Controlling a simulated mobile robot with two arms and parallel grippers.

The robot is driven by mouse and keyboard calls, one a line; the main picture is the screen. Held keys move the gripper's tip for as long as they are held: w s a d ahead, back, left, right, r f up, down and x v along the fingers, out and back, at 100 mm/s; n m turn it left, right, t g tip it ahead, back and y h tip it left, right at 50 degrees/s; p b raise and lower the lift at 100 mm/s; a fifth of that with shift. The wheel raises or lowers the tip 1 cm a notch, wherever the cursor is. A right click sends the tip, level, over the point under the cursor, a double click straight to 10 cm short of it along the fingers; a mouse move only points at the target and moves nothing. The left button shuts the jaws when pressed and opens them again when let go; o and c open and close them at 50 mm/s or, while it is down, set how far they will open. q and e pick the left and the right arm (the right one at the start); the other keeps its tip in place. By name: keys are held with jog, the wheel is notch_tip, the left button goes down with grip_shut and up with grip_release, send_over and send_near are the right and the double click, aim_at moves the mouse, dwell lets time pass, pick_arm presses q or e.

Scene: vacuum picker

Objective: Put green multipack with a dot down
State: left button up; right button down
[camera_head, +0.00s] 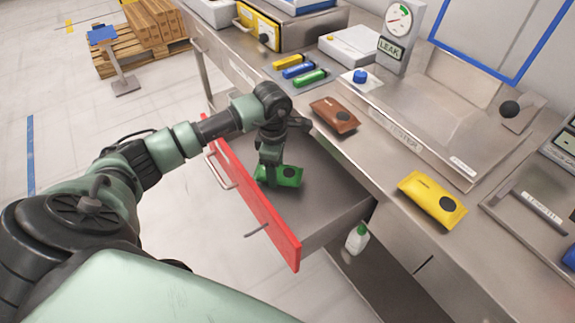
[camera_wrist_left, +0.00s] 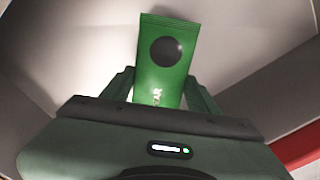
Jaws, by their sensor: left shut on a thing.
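The green multipack with a dark dot (camera_head: 290,175) is in the open drawer, at or just above its floor; I cannot tell whether it touches. My left gripper (camera_head: 268,177) reaches down into the drawer and is shut on the pack. In the left wrist view the green multipack (camera_wrist_left: 167,60) stands out between the two fingers (camera_wrist_left: 162,92), with its dot facing the camera. The drawer (camera_head: 325,205) has a grey inside and a red front (camera_head: 258,205) with a handle. My right gripper is in neither view.
A brown pack (camera_head: 328,113) and a yellow pack (camera_head: 422,190) with dots lie on the steel counter. A leak tester (camera_head: 425,130) stands at right. A white bottle (camera_head: 357,238) is below the drawer.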

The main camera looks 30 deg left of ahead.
aim_at(287, 164)
pick_arm(q)
jog(key=w, duration=0.1)
jog(key=w+d, duration=0.1)
jog(key=w, duration=0.2)
jog(key=shift+d+p, duration=0.4)
jog(key=shift+s+a+f, duration=0.1)
jog(key=shift+f, duration=0.65)
jog(key=shift+a, duration=0.1)
jog(key=o, duration=1.7)
jog(key=shift+f, duration=0.15)
notch_tip(287, 164, up, 12)
jog(key=shift+r, duration=0.2)
